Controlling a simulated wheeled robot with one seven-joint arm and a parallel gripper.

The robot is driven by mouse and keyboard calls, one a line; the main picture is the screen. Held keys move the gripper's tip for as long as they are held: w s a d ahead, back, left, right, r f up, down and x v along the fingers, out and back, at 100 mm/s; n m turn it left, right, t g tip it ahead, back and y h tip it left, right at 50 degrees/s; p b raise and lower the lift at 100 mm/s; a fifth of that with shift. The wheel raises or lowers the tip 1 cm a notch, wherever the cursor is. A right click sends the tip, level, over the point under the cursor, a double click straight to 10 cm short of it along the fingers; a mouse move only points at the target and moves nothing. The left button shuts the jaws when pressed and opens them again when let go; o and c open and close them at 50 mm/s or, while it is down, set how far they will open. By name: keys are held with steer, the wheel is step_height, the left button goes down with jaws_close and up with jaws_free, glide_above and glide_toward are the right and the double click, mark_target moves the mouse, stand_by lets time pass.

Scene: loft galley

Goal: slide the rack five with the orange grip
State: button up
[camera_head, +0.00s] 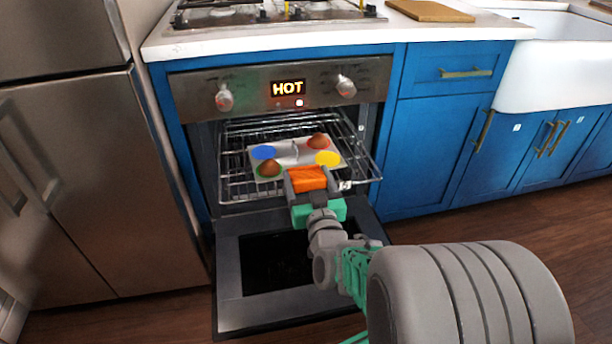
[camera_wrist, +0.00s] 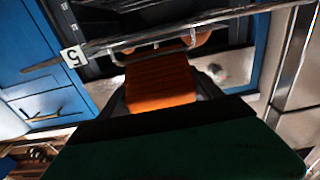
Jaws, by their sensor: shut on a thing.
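The wire oven rack (camera_head: 237,188) is partly out of the open oven, above the lowered oven door (camera_head: 229,270). A white tag with a 5 (camera_wrist: 73,55) shows at the rack's front edge in the wrist view. My gripper (camera_head: 307,182) is shut on the orange grip (camera_head: 308,177) at the rack's front. The orange grip (camera_wrist: 160,82) fills the middle of the wrist view, between my fingers. A pale tray (camera_head: 293,152) lies on the rack, with blue, yellow, red and green spots and brown lumps on the red and green ones.
The oven panel (camera_head: 288,88) reads HOT, with a knob on each side. Blue cabinets (camera_head: 432,150) stand at the right and a steel fridge (camera_head: 90,180) at the left. The wooden floor is clear at the right.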

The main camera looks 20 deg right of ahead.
steer(key=shift+r, duration=0.1)
steer(key=shift+w+r+p, duration=0.2)
steer(key=shift+r+p, duration=0.75)
steer(key=shift+p, duration=0.05)
steer(key=s, duration=0.1)
steer(key=s+r+p, duration=0.1)
steer(key=s, duration=0.1)
steer(key=s+p, duration=0.1)
steer(key=s, duration=0.1)
steer(key=shift+s+a+r, duration=0.2)
steer(key=shift+a+r, duration=0.1)
steer(key=shift+w, duration=0.15)
